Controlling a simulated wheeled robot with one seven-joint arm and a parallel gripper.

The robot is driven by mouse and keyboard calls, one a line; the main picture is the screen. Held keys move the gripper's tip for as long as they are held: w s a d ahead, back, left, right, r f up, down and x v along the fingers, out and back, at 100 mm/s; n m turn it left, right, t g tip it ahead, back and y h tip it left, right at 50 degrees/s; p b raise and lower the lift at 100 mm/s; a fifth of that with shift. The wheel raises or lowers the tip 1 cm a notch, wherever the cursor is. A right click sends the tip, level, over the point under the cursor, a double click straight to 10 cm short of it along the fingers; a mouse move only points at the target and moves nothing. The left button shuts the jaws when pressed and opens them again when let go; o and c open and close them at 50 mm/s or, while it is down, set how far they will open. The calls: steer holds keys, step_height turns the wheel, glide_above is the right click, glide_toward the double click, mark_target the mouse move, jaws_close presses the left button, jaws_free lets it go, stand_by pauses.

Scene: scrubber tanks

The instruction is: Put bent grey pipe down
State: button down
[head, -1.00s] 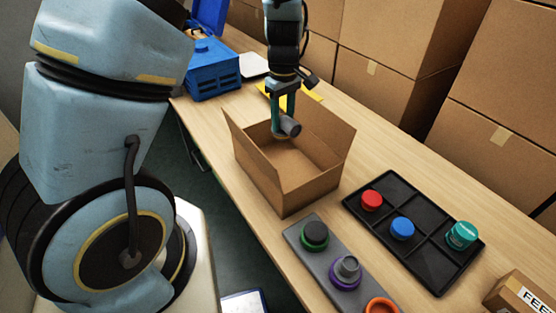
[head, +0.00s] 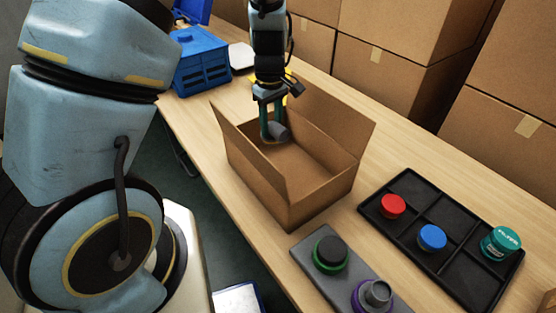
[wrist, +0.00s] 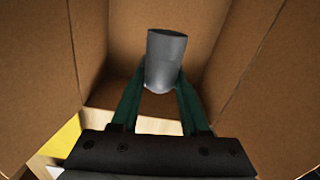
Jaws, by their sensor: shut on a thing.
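The bent grey pipe (head: 278,132) is held between the fingers of my gripper (head: 270,130), inside the open cardboard box (head: 290,194). In the wrist view the grey pipe (wrist: 166,58) shows between the two green fingers of my gripper (wrist: 158,92), with box walls around it. The gripper is shut on the pipe. The fingers reach down past the box's rim toward its far left corner. I cannot tell whether the pipe touches the box floor.
A black divided tray (head: 440,222) holds a red cap (head: 392,206), a blue cap (head: 432,237) and a teal jar (head: 500,243). A grey plate (head: 317,274) with ringed fittings lies in front. A blue toolbox (head: 200,62) stands behind the box.

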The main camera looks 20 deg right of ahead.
mark_target(271, 121)
step_height(271, 121, down, 8)
steer(key=shift+r+p, duration=0.1)
steer(key=shift+p, duration=0.4)
steer(key=shift+c, duration=2)
jaws_free()
step_height(271, 121, up, 12)
steer(key=shift+r+b, duration=0.1)
steer(key=shift+b, duration=0.8)
